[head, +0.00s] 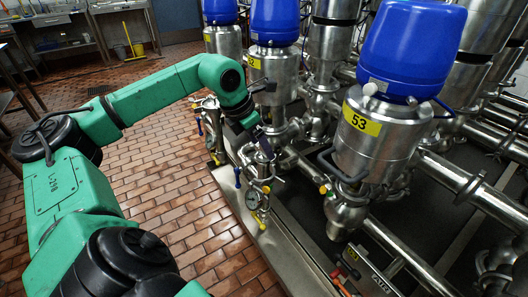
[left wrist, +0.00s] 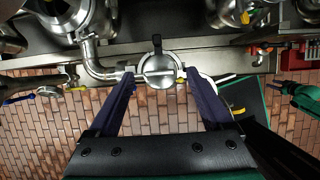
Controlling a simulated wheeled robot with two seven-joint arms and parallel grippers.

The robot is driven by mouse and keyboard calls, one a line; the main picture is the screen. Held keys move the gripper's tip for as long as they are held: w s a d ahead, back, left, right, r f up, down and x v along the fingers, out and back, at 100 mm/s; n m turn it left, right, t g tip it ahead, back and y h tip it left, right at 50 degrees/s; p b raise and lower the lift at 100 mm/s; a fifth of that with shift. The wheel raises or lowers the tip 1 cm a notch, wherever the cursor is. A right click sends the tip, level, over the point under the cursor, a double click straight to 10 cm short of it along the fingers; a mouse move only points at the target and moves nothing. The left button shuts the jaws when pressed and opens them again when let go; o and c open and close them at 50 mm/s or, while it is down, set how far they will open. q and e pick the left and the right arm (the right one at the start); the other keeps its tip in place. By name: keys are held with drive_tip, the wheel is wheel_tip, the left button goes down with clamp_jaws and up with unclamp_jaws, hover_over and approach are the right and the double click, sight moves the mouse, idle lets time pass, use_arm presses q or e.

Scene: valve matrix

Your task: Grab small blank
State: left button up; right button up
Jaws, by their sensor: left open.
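In the left wrist view, a small round metal blank (left wrist: 158,68) faces the camera at the end of a bent pipe. It has a bright rim and a dark tab on top. My left gripper (left wrist: 159,74) is open, with one dark finger on each side of the blank. The fingertips are close to its left and right edges; I cannot tell whether they touch. In the head view my left gripper (head: 264,146) reaches down beside the valve pipework, and I cannot make out the blank there. My right gripper is not clearly in view.
Blue-topped steel valves, one labelled 53 (head: 362,124), stand close on the right of my arm. A pressure gauge (head: 253,200) and blue-handled small valves sit just below the gripper. A steel kerb (head: 280,245) edges the pipework. The brick floor (head: 185,190) on the left is open.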

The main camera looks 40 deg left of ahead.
use_arm(q)
drive_tip(key=shift+x, duration=0.75)
drive_tip(key=shift+r, duration=0.1)
clamp_jaws()
